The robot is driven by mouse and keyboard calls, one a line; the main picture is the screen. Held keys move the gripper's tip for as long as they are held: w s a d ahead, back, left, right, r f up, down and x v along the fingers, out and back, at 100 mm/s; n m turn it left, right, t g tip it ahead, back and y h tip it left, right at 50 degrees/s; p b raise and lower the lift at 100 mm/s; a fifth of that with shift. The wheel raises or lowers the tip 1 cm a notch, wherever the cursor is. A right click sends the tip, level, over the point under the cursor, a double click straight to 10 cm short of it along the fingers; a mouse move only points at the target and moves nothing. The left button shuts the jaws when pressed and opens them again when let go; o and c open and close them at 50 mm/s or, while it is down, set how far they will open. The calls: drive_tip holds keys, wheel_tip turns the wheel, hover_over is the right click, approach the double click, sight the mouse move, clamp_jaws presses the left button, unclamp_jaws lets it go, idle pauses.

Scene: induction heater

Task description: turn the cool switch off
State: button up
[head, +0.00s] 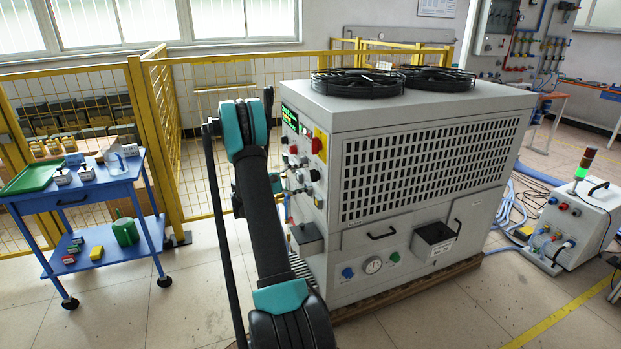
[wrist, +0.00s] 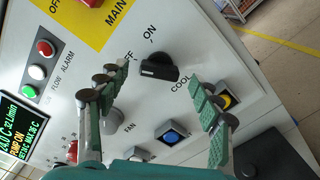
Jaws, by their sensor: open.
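The cool switch (wrist: 160,68) is a black rotary knob on the pale panel in the wrist view, with COOL printed beside it. ON is printed above it, and an OFF label is partly hidden by the left finger. I cannot tell for sure which label the knob points to. My gripper (wrist: 157,77) is open, with one green-padded finger on each side of the knob. The knob shows between the fingertips, and contact is not clear. In the head view my arm covers part of the panel, and I cannot make out the cool switch there.
A red-and-yellow main switch (head: 318,145) sits on the heater cabinet (head: 420,130). A FAN knob (wrist: 112,125) and a blue button (wrist: 172,136) lie close to my fingers. A green-lit display (wrist: 22,128) is at the left. A blue cart (head: 95,185) stands left of my arm.

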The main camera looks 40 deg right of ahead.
sight(311, 177)
drive_tip(key=shift+x, duration=1.55)
